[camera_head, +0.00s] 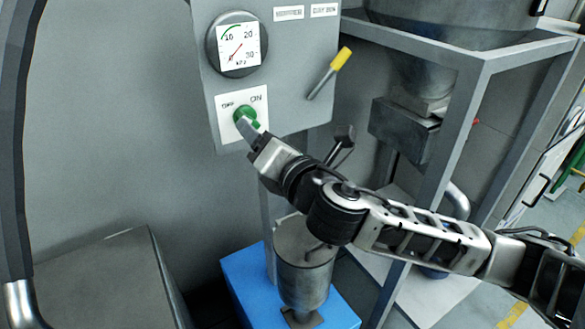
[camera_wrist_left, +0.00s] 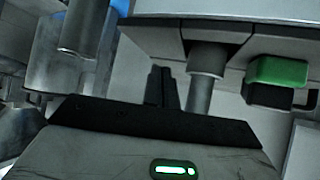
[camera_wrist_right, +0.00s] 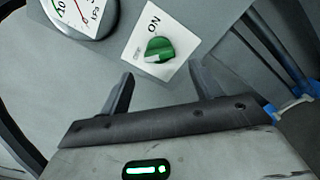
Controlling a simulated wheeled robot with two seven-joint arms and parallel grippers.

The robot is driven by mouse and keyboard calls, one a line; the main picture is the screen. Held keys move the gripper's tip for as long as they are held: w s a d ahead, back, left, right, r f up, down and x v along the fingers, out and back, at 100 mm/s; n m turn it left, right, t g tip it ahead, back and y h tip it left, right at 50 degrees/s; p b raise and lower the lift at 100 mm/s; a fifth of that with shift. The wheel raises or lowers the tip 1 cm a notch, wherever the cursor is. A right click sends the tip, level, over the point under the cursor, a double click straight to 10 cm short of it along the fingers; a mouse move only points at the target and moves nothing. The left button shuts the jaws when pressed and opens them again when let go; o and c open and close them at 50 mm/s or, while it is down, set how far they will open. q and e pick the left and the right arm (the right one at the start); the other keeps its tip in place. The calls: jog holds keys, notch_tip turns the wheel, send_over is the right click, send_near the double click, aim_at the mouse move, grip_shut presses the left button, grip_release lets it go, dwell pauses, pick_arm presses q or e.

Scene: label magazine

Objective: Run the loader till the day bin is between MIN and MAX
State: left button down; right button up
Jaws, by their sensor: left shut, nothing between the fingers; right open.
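The green knob (camera_head: 245,114) is on a white OFF/ON plate (camera_head: 223,128) on the grey control panel (camera_head: 290,65). My right gripper (camera_head: 249,130) is at the knob in the head view. In the right wrist view my right gripper (camera_wrist_right: 160,92) is open, and the knob (camera_wrist_right: 159,49) stands just beyond its fingertips; I cannot tell if they touch. Which label the knob points to is unclear. A round kPa gauge (camera_head: 239,44) sits above it. My left gripper (camera_wrist_left: 163,88) is shut and empty, seen only in its wrist view. No MIN or MAX marks are legible.
A yellow-handled lever (camera_head: 341,58) projects from the panel beside the knob. A DAY BIN label (camera_head: 324,10) is at the panel top. A metal hopper (camera_head: 440,40) stands in a grey frame (camera_head: 455,130) at right. A metal canister (camera_head: 303,268) stands on a blue base (camera_head: 243,283) below.

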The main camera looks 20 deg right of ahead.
pick_arm(q)
jog(key=shift+w+d+f+b, duration=0.15)
jog(key=shift+d+f+b, duration=0.1)
jog(key=shift+b, duration=0.5)
jog(key=shift+r+p, duration=0.8)
jog(key=shift+p, duration=0.1)
jog(key=shift+r, duration=0.15)
jog(key=shift+a+p, duration=0.1)
jog(key=shift+p, duration=0.3)
jog(key=shift+s+a+f, duration=0.1)
jog(key=shift+s+f, duration=0.2)
jog(key=shift+f, duration=0.1)
jog(key=shift+a+f, duration=0.15)
jog(key=shift+a, duration=0.05)
pick_arm(e)
jog(key=s+d, duration=0.2)
jog(key=s, duration=0.8)
jog(key=shift+s, duration=0.25)
jog(key=shift+f, duration=0.1)
